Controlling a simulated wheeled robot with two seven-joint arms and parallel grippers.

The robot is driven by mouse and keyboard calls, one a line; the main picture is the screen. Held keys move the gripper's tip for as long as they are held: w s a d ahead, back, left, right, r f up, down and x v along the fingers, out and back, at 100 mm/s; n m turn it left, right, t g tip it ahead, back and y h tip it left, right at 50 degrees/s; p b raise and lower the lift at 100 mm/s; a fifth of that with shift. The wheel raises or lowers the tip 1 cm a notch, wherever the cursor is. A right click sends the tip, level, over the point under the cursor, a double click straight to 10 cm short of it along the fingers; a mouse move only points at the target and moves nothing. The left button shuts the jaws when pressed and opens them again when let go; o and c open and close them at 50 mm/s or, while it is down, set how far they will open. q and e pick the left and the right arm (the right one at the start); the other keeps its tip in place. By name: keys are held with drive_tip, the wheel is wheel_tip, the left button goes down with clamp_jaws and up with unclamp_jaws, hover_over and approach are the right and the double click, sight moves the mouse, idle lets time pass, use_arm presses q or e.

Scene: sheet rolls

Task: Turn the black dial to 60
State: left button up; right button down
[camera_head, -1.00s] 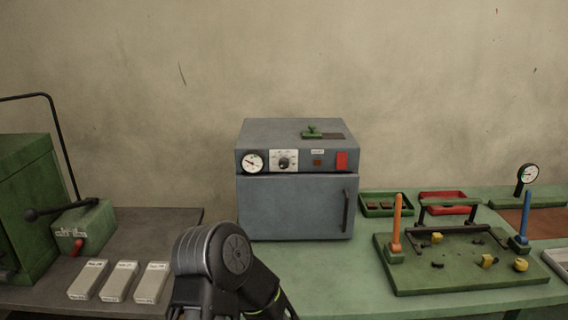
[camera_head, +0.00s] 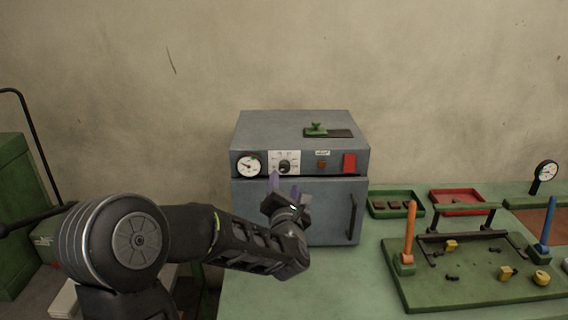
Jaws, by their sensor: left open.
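The black dial (camera_head: 285,167) sits on a white scale plate (camera_head: 273,157) on the front panel of the grey oven (camera_head: 300,135). The scale marks are too small to read. My left gripper (camera_head: 283,184) is open and empty in front of the oven, with its two purplish fingers pointing up just below the dial. The fingers appear apart from the dial. My right gripper is not in view.
A round gauge (camera_head: 249,166) is left of the dial, and a red switch (camera_head: 349,163) is on the right. The oven door has a dark handle (camera_head: 353,217). A green fixture (camera_head: 470,270) with orange and blue posts stands at right.

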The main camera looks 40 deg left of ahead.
sight(284, 169)
use_arm(q)
drive_tip(key=shift+s+d+r, duration=0.1)
drive_tip(key=shift+s, duration=0.05)
drive_tip(key=p+x, duration=0.2)
drive_tip(key=x, duration=0.5)
drive_tip(key=shift+w+a+p, duration=0.3)
drive_tip(key=shift+w+p, duration=0.05)
drive_tip(key=shift+w, duration=0.05)
clamp_jaws()
idle(0.4)
